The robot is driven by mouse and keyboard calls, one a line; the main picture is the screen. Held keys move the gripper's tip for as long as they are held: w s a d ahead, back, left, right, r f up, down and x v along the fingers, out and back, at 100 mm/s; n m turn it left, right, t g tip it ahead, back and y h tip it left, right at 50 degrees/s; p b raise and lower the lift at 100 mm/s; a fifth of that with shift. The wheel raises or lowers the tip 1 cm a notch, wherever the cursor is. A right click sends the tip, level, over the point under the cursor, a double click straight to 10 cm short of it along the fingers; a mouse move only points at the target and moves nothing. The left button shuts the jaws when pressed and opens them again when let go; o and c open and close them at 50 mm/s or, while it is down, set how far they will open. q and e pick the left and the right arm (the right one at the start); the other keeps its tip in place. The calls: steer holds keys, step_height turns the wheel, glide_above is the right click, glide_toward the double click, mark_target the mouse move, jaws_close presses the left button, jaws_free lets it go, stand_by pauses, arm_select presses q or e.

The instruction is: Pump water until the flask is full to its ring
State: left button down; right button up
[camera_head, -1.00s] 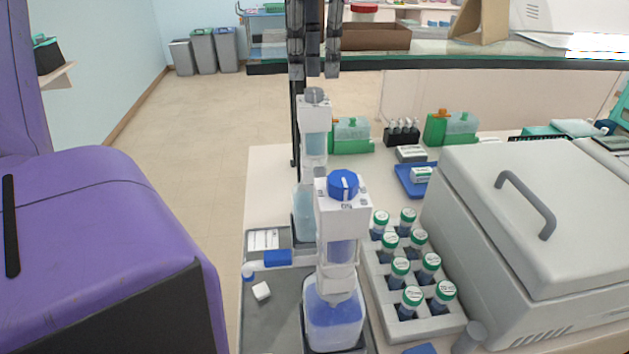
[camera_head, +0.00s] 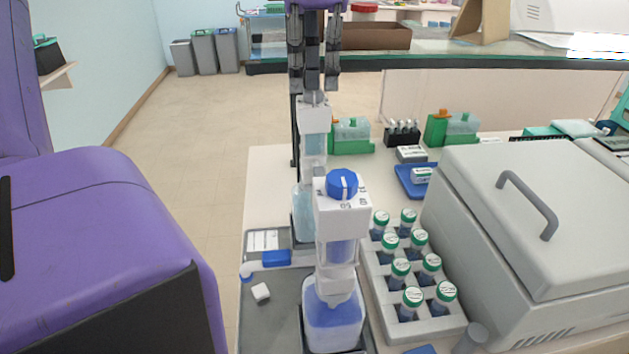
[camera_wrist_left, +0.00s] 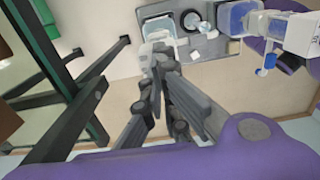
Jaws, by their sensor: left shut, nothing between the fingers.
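The rear bottle-top dispenser (camera_head: 313,145) has a white head on a bottle of pale blue liquid (camera_head: 303,215). It stands upright behind the front dispenser, which hides part of it. My left gripper (camera_head: 313,98) points down at its top, fingers shut with nothing between them. They cover the grey knob, and I cannot tell whether they touch it. The left wrist view also shows the fingers (camera_wrist_left: 163,52) by the white head. I cannot make out the flask or its ring in the head view. A round dark-rimmed shape (camera_wrist_left: 191,20) in the wrist view is unclear.
The front dispenser (camera_head: 342,222) has a blue knob and a bottle of darker blue liquid (camera_head: 333,322). A grey rack (camera_head: 432,328) of green-capped bottles stands to its right, beside a large grey lidded machine (camera_head: 530,210).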

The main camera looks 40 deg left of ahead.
mark_target(313, 99)
arm_select(q)
steer(key=shift+f+b, duration=0.3)
steer(key=shift+f, duration=1.75)
arm_select(e)
steer(key=shift+s+f, duration=0.35)
steer(key=shift+f, duration=0.15)
arm_select(q)
steer(key=shift+s+f, duration=0.1)
arm_select(e)
steer(key=shift+s+f, duration=0.1)
arm_select(q)
steer(key=shift+r, duration=3.25)
steer(key=shift+f, duration=0.15)
arm_select(e)
steer(key=shift+a, duration=0.1)
